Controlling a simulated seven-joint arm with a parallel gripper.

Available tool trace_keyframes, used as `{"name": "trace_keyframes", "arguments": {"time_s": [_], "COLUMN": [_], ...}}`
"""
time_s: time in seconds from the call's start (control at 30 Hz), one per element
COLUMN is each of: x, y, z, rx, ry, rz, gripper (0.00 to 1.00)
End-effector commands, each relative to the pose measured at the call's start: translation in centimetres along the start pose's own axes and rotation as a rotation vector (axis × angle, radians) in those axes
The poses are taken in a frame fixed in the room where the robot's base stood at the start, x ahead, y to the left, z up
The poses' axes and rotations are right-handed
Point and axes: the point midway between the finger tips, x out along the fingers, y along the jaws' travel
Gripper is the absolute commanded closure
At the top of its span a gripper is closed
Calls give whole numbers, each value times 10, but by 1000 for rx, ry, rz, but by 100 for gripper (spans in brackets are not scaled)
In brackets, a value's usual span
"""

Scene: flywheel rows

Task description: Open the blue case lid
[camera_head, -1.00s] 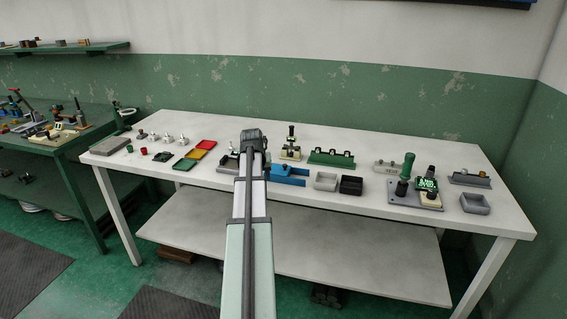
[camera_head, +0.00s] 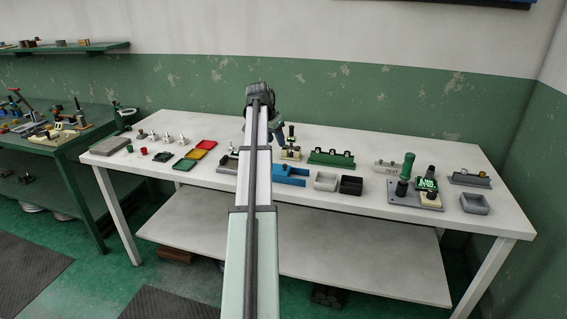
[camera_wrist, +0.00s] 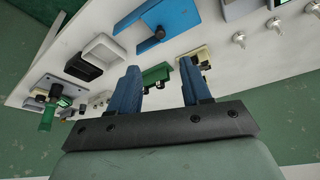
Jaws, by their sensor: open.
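The blue case (camera_head: 291,174) sits on the white table, just right of my arm in the head view. In the wrist view it is a blue block (camera_wrist: 170,22) with a small dark round knob on it, near the top. I cannot tell how its lid stands. My gripper (camera_head: 279,138) is raised above the table behind the case, partly hidden by my arm. In the wrist view its two blue fingers (camera_wrist: 160,78) are spread apart with nothing held between them, and the case lies apart from them.
A light grey tray (camera_head: 325,181) and a black tray (camera_head: 351,185) stand right of the case. A beige fixture with a black knob (camera_head: 291,153) and a green rack (camera_head: 331,158) stand behind. Coloured trays (camera_head: 203,146) lie to the left. The front table strip is clear.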

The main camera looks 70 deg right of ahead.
Motion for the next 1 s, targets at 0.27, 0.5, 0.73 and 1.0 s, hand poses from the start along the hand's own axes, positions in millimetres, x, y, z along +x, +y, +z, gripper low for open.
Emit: {"name": "trace_keyframes", "arguments": {"time_s": [0.27,0.5,0.73,1.0], "x": [37,79,114,133], "y": [0,0,0,0], "z": [0,0,0,0], "rx": [0,-2,-2,-2], "ry": [-2,-1,-1,0], "rz": [1,0,-1,-2], "gripper": [52,52,52,52]}}
